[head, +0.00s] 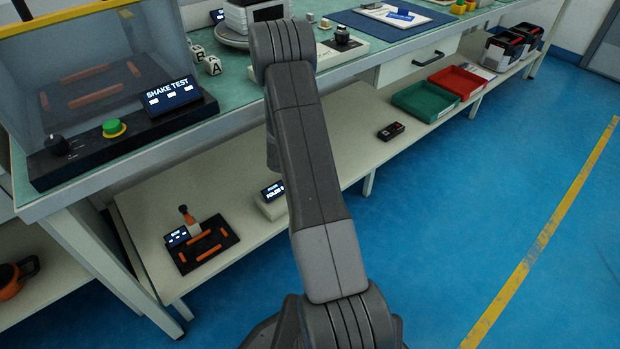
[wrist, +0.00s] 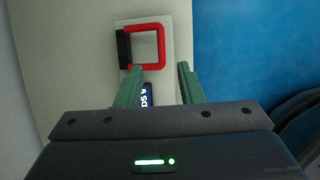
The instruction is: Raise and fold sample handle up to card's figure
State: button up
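A red square loop handle (wrist: 160,46) with a black block (wrist: 123,48) at its left side shows in the wrist view. It is on a white unit (wrist: 174,20) on the pale shelf. The unit's dark display (wrist: 146,97) is partly covered by my gripper, and its text is cut off. In the head view a white unit with a lit display (head: 272,191) shows beside my arm, which hides the rest. My gripper (wrist: 160,68) has two green fingers, apart with nothing between them, just short of the handle's near side. I cannot make out a card with a figure.
An orange-black fixture (head: 207,245) stands left on the lower shelf (head: 330,165). A dark handheld device (head: 391,131), a green tray (head: 423,97) and a red tray (head: 457,81) lie farther right. The shake test box (head: 160,90) is on the bench above. Blue floor is clear at right.

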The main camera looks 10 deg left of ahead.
jog(key=b+x, duration=0.2)
jog(key=x, duration=0.8)
jog(key=shift+w+f+b, duration=0.1)
jog(key=shift+f+b, duration=0.2)
jog(key=shift+f, duration=0.05)
grip_shut()
